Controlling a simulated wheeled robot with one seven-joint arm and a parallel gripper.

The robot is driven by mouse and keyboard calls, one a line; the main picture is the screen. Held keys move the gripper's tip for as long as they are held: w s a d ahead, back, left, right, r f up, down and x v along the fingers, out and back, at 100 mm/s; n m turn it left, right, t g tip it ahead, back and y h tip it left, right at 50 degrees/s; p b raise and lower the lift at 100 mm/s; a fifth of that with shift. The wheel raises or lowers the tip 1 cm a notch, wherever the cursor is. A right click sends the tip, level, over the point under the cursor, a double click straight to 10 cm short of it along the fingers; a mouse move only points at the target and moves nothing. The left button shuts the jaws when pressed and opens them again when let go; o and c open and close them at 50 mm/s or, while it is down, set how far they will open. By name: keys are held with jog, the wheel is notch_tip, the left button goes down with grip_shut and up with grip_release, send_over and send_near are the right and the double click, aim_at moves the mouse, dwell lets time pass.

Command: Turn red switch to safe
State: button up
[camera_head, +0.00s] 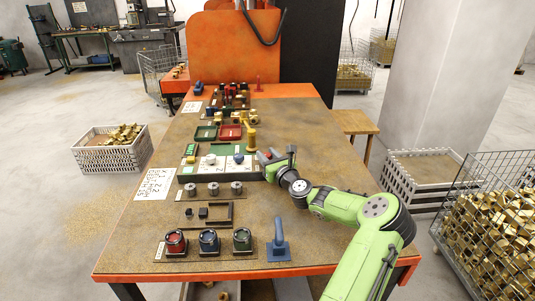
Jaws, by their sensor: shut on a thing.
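My gripper (268,156) reaches in from the right at the right end of a dark panel box (222,176) on the table. It is shut on a small red part there, the red switch (263,156), of which only a little shows. The jaws and arm hide most of the switch, and I cannot tell which way it points.
A yellow post (251,140) stands just behind my gripper. The table's front right is mostly bare under my arm.

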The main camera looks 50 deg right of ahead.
jog(key=shift+d+r+n+t+y+p, duration=0.15)
jog(key=shift+n+t+y+p, duration=0.25)
jog(key=shift+n+y+p, duration=0.65)
jog(key=shift+n+y, duration=0.25)
jog(key=shift+y, duration=0.5)
jog(key=o, duration=1)
jog(key=shift+f, duration=0.2)
jog(key=shift+c, duration=0.2)
jog(key=shift+s, duration=0.1)
jog(key=p+v, duration=0.1)
jog(key=v, duration=0.6)
jog(key=p+v, duration=0.2)
jog(key=v, duration=0.6)
jog(key=shift+s+f, duration=0.2)
jog(key=shift+s, duration=0.1)
